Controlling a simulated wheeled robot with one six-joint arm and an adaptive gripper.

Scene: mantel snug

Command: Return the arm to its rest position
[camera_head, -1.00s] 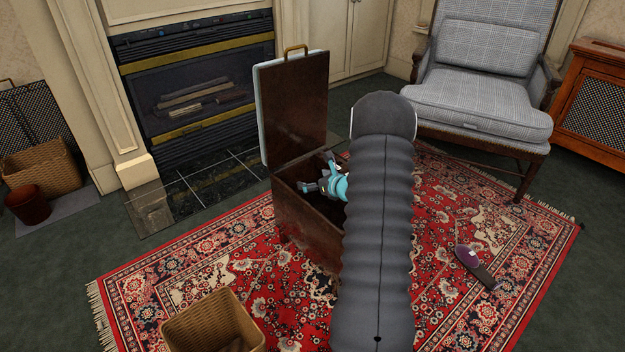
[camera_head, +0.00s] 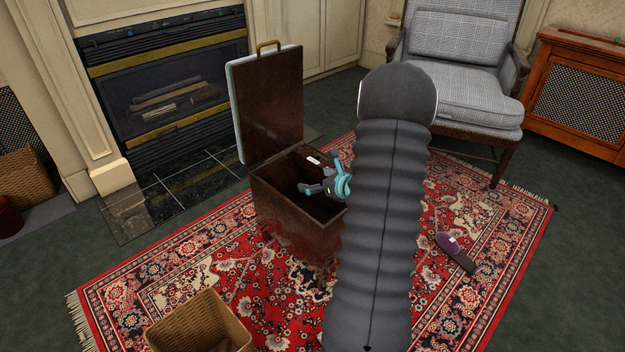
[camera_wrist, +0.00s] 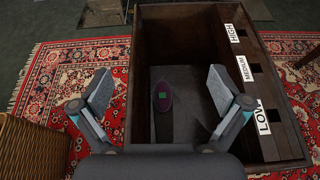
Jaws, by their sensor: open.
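My gripper (camera_head: 323,187) shows in the head view with grey fingers and a teal part, over the right part of an open dark brown wooden box (camera_head: 290,222). In the wrist view my gripper (camera_wrist: 160,91) has its fingers spread wide, with nothing between them. Below it, inside the box (camera_wrist: 188,30), lies a dark object with a purple end and a green spot (camera_wrist: 162,97). My arm's dark ribbed sleeve hides part of the box's right side in the head view.
The box lid (camera_head: 268,105) stands raised. Labels HIGH, MEDIUM and LOW (camera_wrist: 263,117) line a box wall. A similar purple-ended object (camera_head: 457,253) lies on the red rug (camera_head: 500,225). A wicker basket (camera_head: 200,325) stands in front; an armchair (camera_head: 465,85) stands behind.

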